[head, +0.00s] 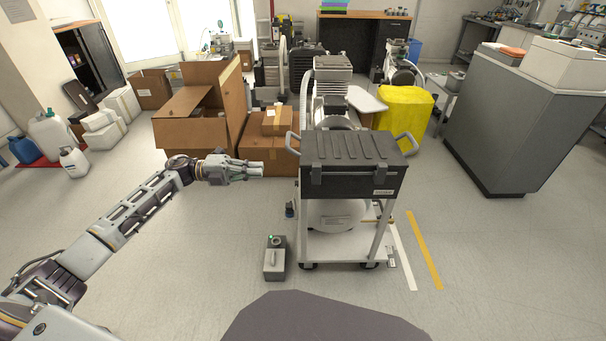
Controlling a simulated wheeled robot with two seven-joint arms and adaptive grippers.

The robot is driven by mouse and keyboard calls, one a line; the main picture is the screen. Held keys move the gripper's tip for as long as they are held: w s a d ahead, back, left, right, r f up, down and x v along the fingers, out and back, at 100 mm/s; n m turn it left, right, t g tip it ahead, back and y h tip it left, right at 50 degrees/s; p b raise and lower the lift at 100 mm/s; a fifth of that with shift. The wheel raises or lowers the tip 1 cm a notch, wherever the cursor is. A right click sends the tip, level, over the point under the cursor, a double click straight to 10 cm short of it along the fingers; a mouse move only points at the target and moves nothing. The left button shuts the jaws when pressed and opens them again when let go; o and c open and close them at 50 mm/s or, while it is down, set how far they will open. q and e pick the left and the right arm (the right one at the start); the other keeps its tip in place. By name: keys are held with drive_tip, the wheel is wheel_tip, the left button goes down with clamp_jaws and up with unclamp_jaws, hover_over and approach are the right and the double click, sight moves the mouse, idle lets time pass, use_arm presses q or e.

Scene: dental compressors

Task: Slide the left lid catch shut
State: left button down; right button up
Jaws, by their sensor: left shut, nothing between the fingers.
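A dark grey box with a ribbed lid (350,149) sits on top of a white wheeled cart (330,247). Two catches show on its front face: the left lid catch (316,175) and the right lid catch (380,172). They are too small to tell whether they are shut. My left gripper (258,170) is shut and empty. It points right, to the left of the box, with a gap between its fingertips and the box's left side. My right gripper is not in view.
A small grey device (275,259) stands on the floor left of the cart. Cardboard boxes (203,115) stand behind my left gripper. A yellow-covered item (403,108) is behind the cart, and a grey cabinet (515,120) is at right.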

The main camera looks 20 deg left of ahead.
sight(316, 172)
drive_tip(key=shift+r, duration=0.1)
use_arm(q)
drive_tip(key=shift+d, duration=0.15)
